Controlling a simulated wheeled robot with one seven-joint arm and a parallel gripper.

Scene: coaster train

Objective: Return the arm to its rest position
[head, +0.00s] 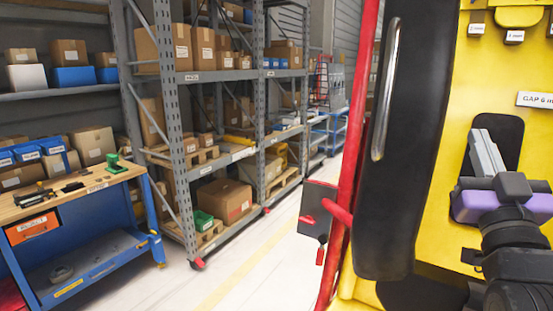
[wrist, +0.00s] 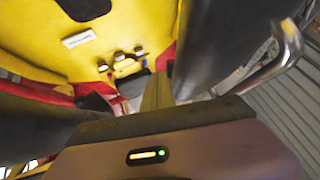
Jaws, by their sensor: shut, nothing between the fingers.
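My gripper (head: 481,136) is at the right of the head view, in front of the yellow panel (head: 446,130). Its grey fingers point up from the purple hand and are shut with nothing between them. In the wrist view the shut fingers (wrist: 158,92) stick out past the hand, which fills the bottom and shows a green light. The yellow panel (wrist: 120,30) is above them there. My dark arm comes in from the lower right of the head view. No other task object shows.
Close left of my gripper stands a thick black pad (head: 405,190) with a silver handle (head: 385,90), beside a red post (head: 356,140). A label (head: 537,100) is on the panel. Shelving (head: 205,75) and a blue workbench (head: 150,215) stand left. The floor between is clear.

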